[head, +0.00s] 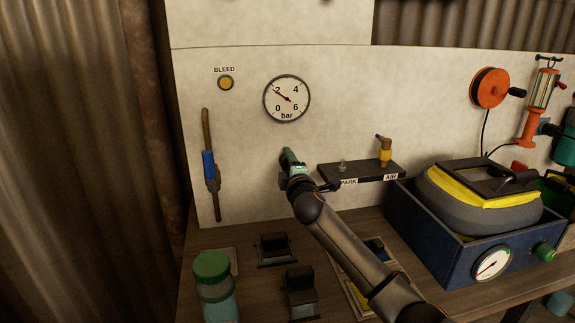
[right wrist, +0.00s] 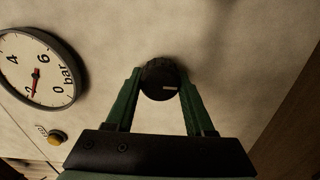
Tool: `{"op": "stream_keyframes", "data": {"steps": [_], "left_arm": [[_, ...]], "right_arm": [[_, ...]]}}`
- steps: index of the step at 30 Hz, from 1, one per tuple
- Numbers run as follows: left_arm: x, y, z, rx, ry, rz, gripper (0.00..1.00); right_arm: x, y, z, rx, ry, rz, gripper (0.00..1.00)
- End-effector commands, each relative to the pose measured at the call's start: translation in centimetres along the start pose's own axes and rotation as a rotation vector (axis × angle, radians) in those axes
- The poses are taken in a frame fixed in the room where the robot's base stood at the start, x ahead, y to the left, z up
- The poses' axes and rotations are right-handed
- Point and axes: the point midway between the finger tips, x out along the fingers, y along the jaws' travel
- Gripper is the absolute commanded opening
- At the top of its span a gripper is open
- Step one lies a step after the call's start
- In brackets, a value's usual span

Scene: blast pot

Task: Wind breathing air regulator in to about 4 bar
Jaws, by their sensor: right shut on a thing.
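The bar gauge (head: 287,99) is on the pale wall panel, marked 0 to 6. Its red needle points up and left, at about 2. It also shows in the right wrist view (right wrist: 38,68), where the needle lies near the 2 too. My right gripper (head: 287,156) is at the panel just below the gauge. The gripper hides this regulator knob in the head view. My left gripper is not in view.
A yellow BLEED button (head: 225,83) is left of the gauge. A blue crate (head: 440,245) holds a grey and yellow item. A green-lidded jar (head: 212,285) stands front left.

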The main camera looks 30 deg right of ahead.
Motion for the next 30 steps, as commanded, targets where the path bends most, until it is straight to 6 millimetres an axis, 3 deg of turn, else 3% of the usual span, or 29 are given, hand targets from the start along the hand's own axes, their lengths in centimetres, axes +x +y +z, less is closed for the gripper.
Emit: {"op": "stream_keyframes", "data": {"steps": [30], "left_arm": [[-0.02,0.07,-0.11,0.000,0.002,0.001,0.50]], "right_arm": [[-0.02,0.15,0.08,0.969,-0.002,-0.003,0.00]]}}
